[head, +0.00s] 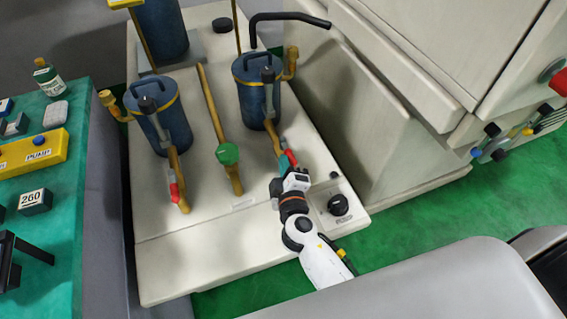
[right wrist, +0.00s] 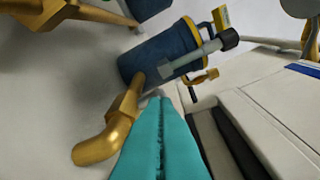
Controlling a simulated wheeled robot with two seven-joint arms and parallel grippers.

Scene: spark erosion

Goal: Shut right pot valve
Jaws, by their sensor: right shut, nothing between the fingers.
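The right blue pot (head: 255,92) stands on the pale machine top, with a brass pipe (head: 275,138) below it. The red handle of the right pot valve (head: 291,158) shows beside my right gripper (head: 283,163). The gripper is shut and empty, its teal fingers by the pipe. I cannot tell whether they touch the handle. In the right wrist view, the shut fingers (right wrist: 157,105) point toward the blue pot (right wrist: 158,58), beside a brass elbow (right wrist: 100,145). I cannot make out the red handle there. My left gripper is out of view.
A left blue pot (head: 170,125) has its own red valve handle (head: 174,191). A green knob (head: 228,154) sits on the middle pipe. A black dial (head: 339,204) is right of my gripper. A pale cabinet (head: 375,120) stands close on the right. The machine's front top is clear.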

